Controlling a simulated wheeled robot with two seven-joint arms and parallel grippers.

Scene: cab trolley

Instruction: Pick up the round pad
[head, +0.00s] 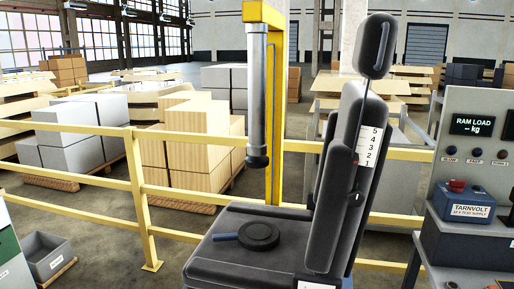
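The round pad (260,234) is a dark, flat disc lying on the dark seat cushion (237,269). Neither of my grippers shows in the head view, and nothing is touching the pad from above.
A grey vertical ram (257,100) hangs from a yellow post (276,120) above the seat. The backrest (335,190) with headrest (375,46) rises right of the pad. A console (472,122) stands right, a yellow railing (85,206) behind, a grey bin (46,260) lower left.

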